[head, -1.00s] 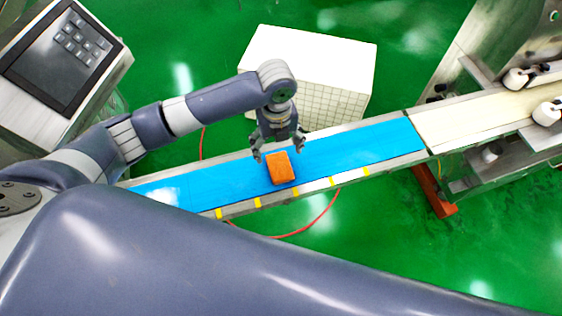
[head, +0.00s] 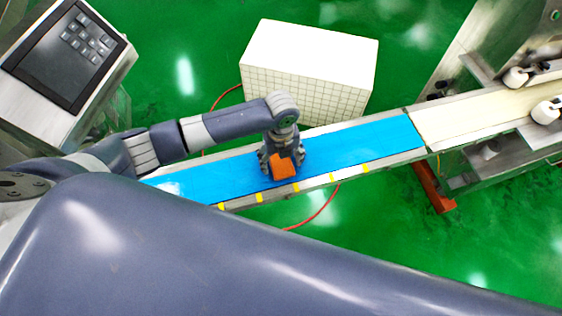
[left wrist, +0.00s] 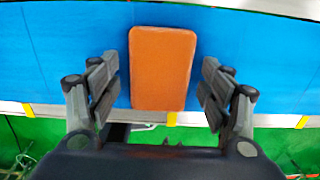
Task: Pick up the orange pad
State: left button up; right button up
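The orange pad (head: 284,166) lies on the blue conveyor belt (head: 350,144). In the left wrist view the orange pad (left wrist: 162,68) is a rounded rectangle lying between the two fingers, with a gap on each side. My left gripper (head: 282,163) is over the belt at the pad, pointing down, and hides part of it in the head view. In the left wrist view my left gripper (left wrist: 160,92) is open, with its fingers on either side of the pad and not touching it. My right gripper is not in view.
A white box with a grid side (head: 312,60) stands behind the belt. A keypad console (head: 68,55) is at the upper left. A cream belt (head: 475,115) and metal machine with white rollers continue to the right. The blue belt right of the pad is clear.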

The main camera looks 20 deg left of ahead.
aim_at(278, 164)
pick_arm(q)
jog(key=c, duration=0.5)
jog(key=shift+c, duration=0.2)
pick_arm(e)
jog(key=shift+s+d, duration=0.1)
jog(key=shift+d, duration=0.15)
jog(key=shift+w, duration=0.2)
pick_arm(q)
jog(key=shift+r, duration=0.15)
